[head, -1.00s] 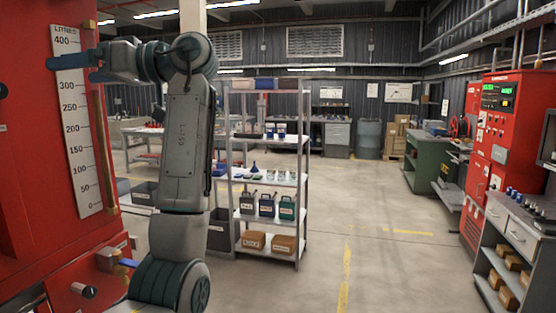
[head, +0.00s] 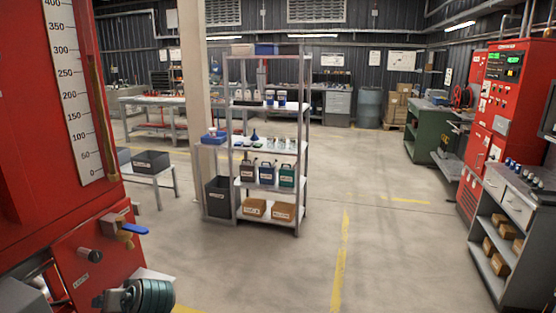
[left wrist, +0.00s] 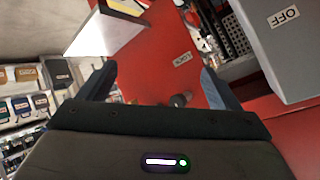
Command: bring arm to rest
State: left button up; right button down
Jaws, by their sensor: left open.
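My left gripper (left wrist: 158,84) shows in the left wrist view with its two fingers spread apart and nothing between them. Beyond the fingers is a red panel (left wrist: 160,58) with a small white label and a dark knob-like part (left wrist: 180,99); I see no contact with either. In the head view only a joint of my left arm (head: 150,298) shows, low at the left edge, in front of the red tank (head: 30,120). The left gripper itself is outside the head view. My right arm and gripper are in neither view.
The red tank carries a litre scale (head: 75,100) and a blue-handled valve (head: 134,229). A stocked metal shelf (head: 270,222) stands mid-left. A red control cabinet (head: 495,120) and grey drawer unit (head: 505,205) stand right. The middle floor (head: 385,250) is clear. A grey OFF box (left wrist: 285,45) is near the gripper.

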pick_arm(q)
jog(key=s+d+f+m+h, duration=0.3)
jog(key=s+f+h, duration=0.1)
jog(key=s+f, duration=0.85)
jog(key=s+d+f+m+g+h, duration=0.1)
jog(key=s+d+f+h, duration=0.15)
jog(key=s, duration=0.65)
jog(key=s+d+f+m+g+h, duration=0.15)
jog(key=s+d, duration=0.25)
jog(key=s, duration=0.6)
notch_tip(320, 180, down, 32)
jog(key=a+g, duration=0.1)
jog(key=a, duration=0.2)
jog(key=s+a+f+g, duration=0.1)
jog(key=s+f, duration=1.6)
jog(key=s, duration=0.1)
jog(key=shift+s+f+h, duration=0.3)
jog(key=shift+s+f, duration=0.05)
jog(key=shift+f, duration=0.05)
